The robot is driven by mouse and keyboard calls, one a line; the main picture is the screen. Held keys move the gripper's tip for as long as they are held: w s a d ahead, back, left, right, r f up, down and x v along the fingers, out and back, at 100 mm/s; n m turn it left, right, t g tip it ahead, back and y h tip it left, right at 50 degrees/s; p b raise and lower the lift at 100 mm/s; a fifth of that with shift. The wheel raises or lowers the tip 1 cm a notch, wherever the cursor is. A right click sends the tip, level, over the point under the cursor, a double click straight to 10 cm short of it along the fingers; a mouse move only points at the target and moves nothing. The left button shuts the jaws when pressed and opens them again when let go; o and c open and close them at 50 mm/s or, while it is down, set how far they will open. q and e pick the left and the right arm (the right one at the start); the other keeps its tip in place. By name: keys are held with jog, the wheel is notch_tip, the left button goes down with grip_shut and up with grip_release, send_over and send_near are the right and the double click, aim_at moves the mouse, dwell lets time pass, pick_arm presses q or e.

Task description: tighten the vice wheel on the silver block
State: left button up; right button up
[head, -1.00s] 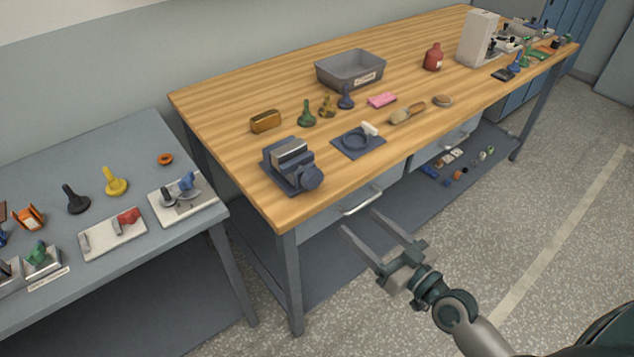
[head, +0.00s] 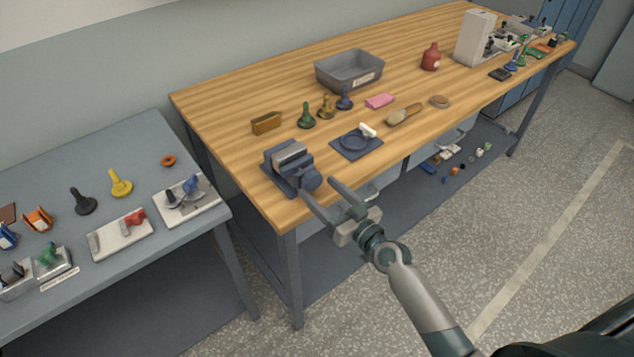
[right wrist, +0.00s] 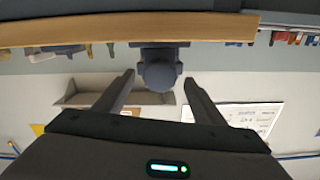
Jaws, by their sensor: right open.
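The dark blue-grey vice (head: 281,174) stands at the near left corner of the wooden bench. The silver block (head: 291,153) sits at the top of the vice, between its jaws; any small gap there cannot be made out. The round vice wheel (head: 310,181) is on the vice's front side, and it also shows in the right wrist view (right wrist: 159,76). My right gripper (head: 317,189) is open, its fingertips close to the wheel. In the right wrist view the wheel appears between the spread fingertips (right wrist: 159,79), with a gap on each side. My left gripper is out of view.
On the wooden bench (head: 230,160), a brass-coloured block (head: 267,123) lies behind the vice and a blue plate with a ring (head: 356,144) lies to its right. A lower grey table (head: 125,185) with several fixtures stands at left. The floor in front is clear.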

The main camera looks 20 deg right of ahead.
jog(key=shift+x, duration=1.25)
jog(key=c, duration=1.1)
jog(key=shift+o, duration=0.2)
